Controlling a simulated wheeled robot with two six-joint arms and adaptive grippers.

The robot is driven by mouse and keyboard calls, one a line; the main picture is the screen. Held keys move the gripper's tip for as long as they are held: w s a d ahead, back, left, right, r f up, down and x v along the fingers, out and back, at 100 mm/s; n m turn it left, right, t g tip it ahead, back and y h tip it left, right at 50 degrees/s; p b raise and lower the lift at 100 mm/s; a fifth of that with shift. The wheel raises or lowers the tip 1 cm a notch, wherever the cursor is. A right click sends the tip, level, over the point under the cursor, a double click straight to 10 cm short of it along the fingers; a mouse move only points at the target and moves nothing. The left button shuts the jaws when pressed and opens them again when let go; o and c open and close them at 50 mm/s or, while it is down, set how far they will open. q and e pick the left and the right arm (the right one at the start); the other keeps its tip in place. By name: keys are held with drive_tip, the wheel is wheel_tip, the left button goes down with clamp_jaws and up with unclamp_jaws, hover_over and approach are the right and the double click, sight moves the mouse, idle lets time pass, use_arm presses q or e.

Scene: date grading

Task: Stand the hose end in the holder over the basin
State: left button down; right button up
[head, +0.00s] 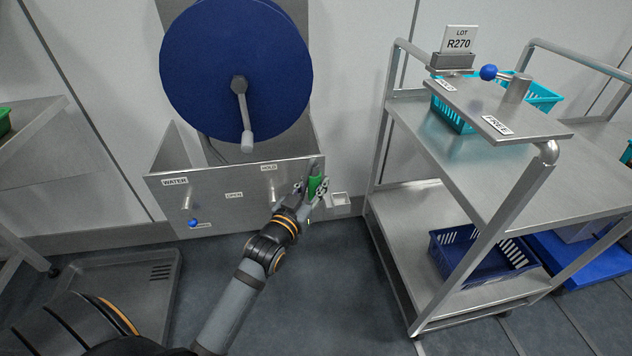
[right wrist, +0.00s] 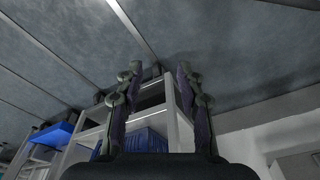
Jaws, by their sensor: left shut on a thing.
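My left gripper (head: 314,184) is at the right end of the steel panel below the hose reel (head: 236,70). It is shut on a green piece (head: 317,188), which looks like the hose end; the fingers partly hide it. A small pale square bracket (head: 340,203) is just right of the gripper; I cannot tell whether it is the holder. A grey floor tray with drain slots (head: 105,285), like a basin, lies at the lower left. My right gripper (right wrist: 160,72) shows only in the right wrist view, open and empty.
The steel panel (head: 235,205) has WATER, OPEN and HOLD labels and a blue-tipped lever (head: 193,222). A steel trolley (head: 480,170) stands on the right with a dark blue basket (head: 480,255) on its lower shelf. The floor between tray and trolley is clear apart from my arm.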

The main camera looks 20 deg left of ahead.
sight(315, 166)
use_arm(q)
drive_tip(key=shift+r+p, duration=0.45)
drive_tip(key=shift+r, duration=0.55)
drive_tip(key=shift+r+p, duration=0.4)
drive_tip(key=shift+p, duration=0.2)
drive_tip(key=shift+r+p, duration=0.45)
drive_tip(key=shift+p, duration=0.05)
drive_tip(key=shift+r+p, duration=0.55)
drive_tip(key=shift+p, duration=0.1)
drive_tip(key=shift+r+p, duration=0.55)
drive_tip(key=shift+p, duration=0.1)
use_arm(e)
drive_tip(key=s+d+f, duration=0.2)
drive_tip(key=f, duration=0.5)
drive_tip(key=s+d+f+h, duration=0.1)
drive_tip(key=d+f, duration=0.1)
drive_tip(key=f, duration=0.6)
drive_tip(key=shift+s+d, duration=0.35)
